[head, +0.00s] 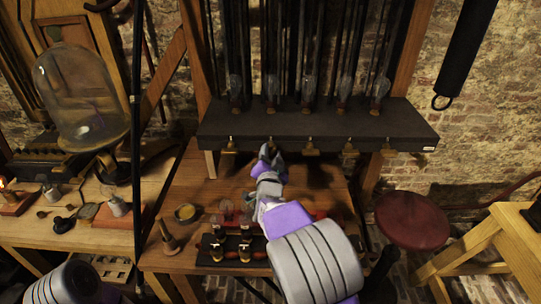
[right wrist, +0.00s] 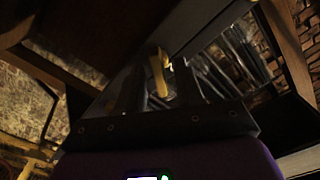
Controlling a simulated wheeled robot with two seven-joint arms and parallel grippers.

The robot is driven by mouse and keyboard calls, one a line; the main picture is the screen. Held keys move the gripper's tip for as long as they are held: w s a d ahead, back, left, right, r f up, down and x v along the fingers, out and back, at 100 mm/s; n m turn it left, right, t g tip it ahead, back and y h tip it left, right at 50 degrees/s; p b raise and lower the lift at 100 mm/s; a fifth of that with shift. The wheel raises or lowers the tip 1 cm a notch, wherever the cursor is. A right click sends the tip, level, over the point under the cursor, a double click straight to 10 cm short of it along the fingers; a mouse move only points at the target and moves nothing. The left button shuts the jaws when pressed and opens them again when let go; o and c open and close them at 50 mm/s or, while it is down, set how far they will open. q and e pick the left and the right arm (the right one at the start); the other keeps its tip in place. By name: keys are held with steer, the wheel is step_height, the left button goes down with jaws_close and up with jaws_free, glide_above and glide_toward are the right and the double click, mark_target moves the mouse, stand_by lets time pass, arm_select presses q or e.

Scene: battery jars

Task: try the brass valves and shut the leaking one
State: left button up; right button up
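A row of small brass valves hangs along the front edge of a dark shelf in the head view, among them one at the left (head: 229,147), one right of the middle (head: 310,149) and one at the right (head: 388,151). My right gripper (head: 268,153) is raised at the shelf's front edge, by the second valve from the left (head: 270,141). In the right wrist view a brass valve (right wrist: 160,72) shows between the two dark fingers (right wrist: 158,88), which stand apart with gaps beside it. Which valve leaks cannot be told. Only part of my left arm shows, at the lower left; its gripper is out of frame.
Glass vessels (head: 235,92) stand on the dark shelf (head: 330,124). Below, the wooden bench (head: 190,190) holds a black rack with brass fittings (head: 245,247) and a small dish (head: 186,212). A glass bell jar (head: 85,95) stands left; a red stool (head: 411,220) stands right.

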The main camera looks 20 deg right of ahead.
jaws_close()
steer(key=shift+n, duration=0.3)
steer(key=n+p, duration=0.2)
steer(key=n, duration=0.1)
steer(key=shift+n+p, duration=1)
steer(key=shift+n, duration=0.9)
steer(key=shift+a, duration=0.1)
steer(key=shift+o, duration=0.3)
jaws_free()
